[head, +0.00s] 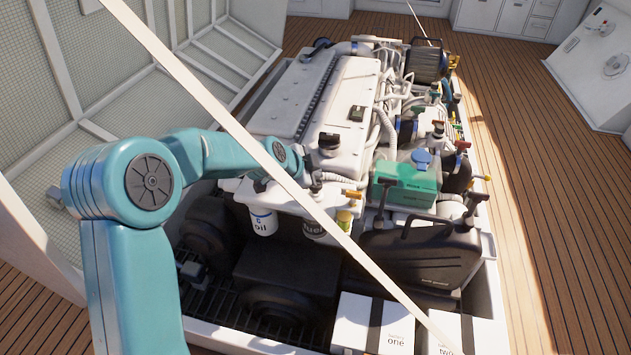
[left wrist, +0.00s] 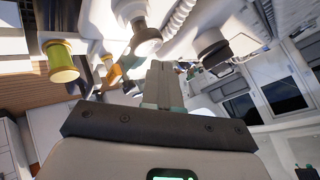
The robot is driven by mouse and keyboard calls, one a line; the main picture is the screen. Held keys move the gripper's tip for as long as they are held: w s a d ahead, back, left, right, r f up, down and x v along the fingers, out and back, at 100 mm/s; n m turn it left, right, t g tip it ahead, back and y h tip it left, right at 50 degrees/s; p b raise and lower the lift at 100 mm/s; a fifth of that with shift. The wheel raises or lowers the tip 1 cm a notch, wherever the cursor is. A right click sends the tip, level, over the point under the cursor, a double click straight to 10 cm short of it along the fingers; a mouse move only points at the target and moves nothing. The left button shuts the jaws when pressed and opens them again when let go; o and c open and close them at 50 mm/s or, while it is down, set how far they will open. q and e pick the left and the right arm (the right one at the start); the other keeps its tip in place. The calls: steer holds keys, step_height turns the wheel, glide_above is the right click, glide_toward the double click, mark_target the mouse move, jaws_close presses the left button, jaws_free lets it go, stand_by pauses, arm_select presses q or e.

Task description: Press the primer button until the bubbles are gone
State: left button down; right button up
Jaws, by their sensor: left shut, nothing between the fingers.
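My left gripper (head: 312,180) is at the front end of the white engine (head: 345,100), partly hidden by its own teal arm. In the left wrist view its fingers (left wrist: 160,82) are together and empty, close to a white round knob-like part (left wrist: 147,40). I cannot tell whether they touch it or whether it is the primer button. A yellow bowl (head: 344,220) hangs beside the dark fuel filter (head: 313,229), and a yellow cylinder shows in the left wrist view (left wrist: 61,62). Bubbles are too small to make out. My right gripper is out of view.
A white oil filter (head: 262,220) hangs below the gripper. A green box (head: 405,183), a black jug (head: 422,258) and white battery boxes (head: 372,325) stand right and in front. A pale diagonal bar (head: 215,95) crosses the view. Wooden deck (head: 530,200) lies clear at right.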

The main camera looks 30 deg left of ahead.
arm_select(q)
step_height(320, 180, up, 5)
steer(key=p, duration=0.4)
steer(key=shift+r, duration=0.1)
stand_by(0.6)
